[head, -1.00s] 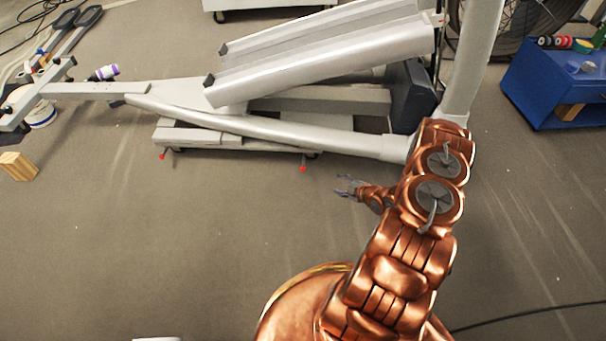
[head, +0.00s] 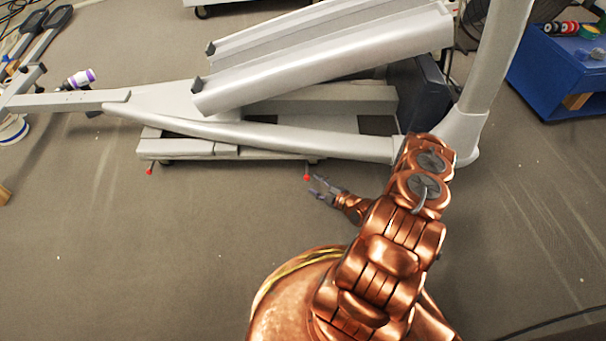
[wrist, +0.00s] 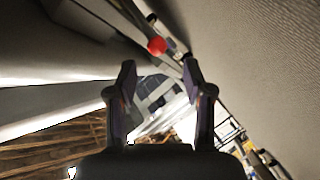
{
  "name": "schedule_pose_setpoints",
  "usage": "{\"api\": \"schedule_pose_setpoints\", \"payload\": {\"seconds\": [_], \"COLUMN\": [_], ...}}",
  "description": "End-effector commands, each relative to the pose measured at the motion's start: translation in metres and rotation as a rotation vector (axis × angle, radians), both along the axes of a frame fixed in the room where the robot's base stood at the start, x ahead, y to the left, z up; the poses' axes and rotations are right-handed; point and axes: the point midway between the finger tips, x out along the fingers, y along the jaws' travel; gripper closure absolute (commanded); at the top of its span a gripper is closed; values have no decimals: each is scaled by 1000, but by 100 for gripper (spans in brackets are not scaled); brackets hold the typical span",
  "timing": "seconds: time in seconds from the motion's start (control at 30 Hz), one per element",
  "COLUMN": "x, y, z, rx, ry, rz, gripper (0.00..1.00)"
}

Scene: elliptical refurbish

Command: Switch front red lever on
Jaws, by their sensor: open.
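Two small red-tipped levers show low on the near edge of the elliptical's base. One red lever (head: 307,178) is at the middle right, right beside my gripper. The other red lever (head: 149,171) is at the left end of the base. My gripper (head: 318,187) is open, its fingers just right of and below the nearer lever tip; I cannot tell from the head view if they touch. In the wrist view a red lever tip (wrist: 157,45) appears ahead, beyond and between the two open fingertips of my gripper (wrist: 158,75). Nothing is held.
The grey elliptical frame (head: 250,137) lies just beyond my gripper, with a thick upright post (head: 497,60) at the right. A blue cart (head: 550,75) stands at the upper right. The carpet (head: 130,260) to the left and front is clear.

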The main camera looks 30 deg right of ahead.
Motion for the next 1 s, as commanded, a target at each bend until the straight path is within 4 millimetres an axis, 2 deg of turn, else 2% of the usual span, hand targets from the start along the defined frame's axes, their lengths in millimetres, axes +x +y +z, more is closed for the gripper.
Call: {"api": "schedule_pose_setpoints", "payload": {"seconds": [0.3,0.5,0.87,1.0], "x": [39,57,62,62], "y": [2,5,7,7], "z": [-14,-17,-17,-17], "rx": [-2,-3,-1,-1], "ry": [0,1,0,0], "rz": [-13,-13,-12,-12], "gripper": [49,49,49,63]}}
